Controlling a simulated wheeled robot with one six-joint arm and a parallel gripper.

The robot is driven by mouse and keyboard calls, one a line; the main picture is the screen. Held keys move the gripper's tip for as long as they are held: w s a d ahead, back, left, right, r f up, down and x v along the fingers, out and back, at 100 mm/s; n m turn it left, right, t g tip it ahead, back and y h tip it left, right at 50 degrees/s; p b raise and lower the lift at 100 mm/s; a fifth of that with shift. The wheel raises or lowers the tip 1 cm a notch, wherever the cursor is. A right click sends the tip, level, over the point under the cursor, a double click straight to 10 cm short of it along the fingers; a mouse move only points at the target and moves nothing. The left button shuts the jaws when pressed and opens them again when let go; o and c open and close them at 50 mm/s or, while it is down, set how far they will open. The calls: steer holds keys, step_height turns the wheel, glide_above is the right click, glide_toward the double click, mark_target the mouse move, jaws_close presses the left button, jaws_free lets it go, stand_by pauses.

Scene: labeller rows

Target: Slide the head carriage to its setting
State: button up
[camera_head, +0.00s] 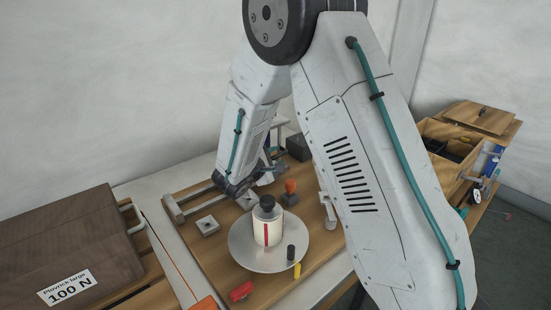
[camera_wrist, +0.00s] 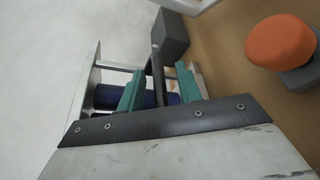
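My gripper (camera_wrist: 161,88) is open, its two teal fingers apart in the wrist view. A thin dark bar (camera_wrist: 156,66) stands between them, with gaps seeming to show on both sides. A dark block (camera_wrist: 172,36) is at the bar's far end. A dark blue cylinder (camera_wrist: 108,97) lies behind the left finger, beside a pale metal frame (camera_wrist: 92,72). Which part is the head carriage I cannot tell for sure. In the head view, my forearm hides much of the gripper and mechanism; metal rails (camera_head: 200,205) show at the left.
An orange knob (camera_head: 290,186) stands near the gripper and shows in the wrist view (camera_wrist: 281,42). A bottle (camera_head: 267,226) stands upright on a round metal plate (camera_head: 246,255). A red piece (camera_head: 241,291) lies in front. A brown case (camera_head: 75,245) is at left, a wooden box (camera_head: 450,142) at right.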

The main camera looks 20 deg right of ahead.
steer(key=shift+a, duration=0.25)
steer(key=shift+s+a, duration=0.15)
steer(key=shift+a, duration=0.15)
steer(key=v, duration=0.7)
steer(key=shift+s+d+r, duration=0.1)
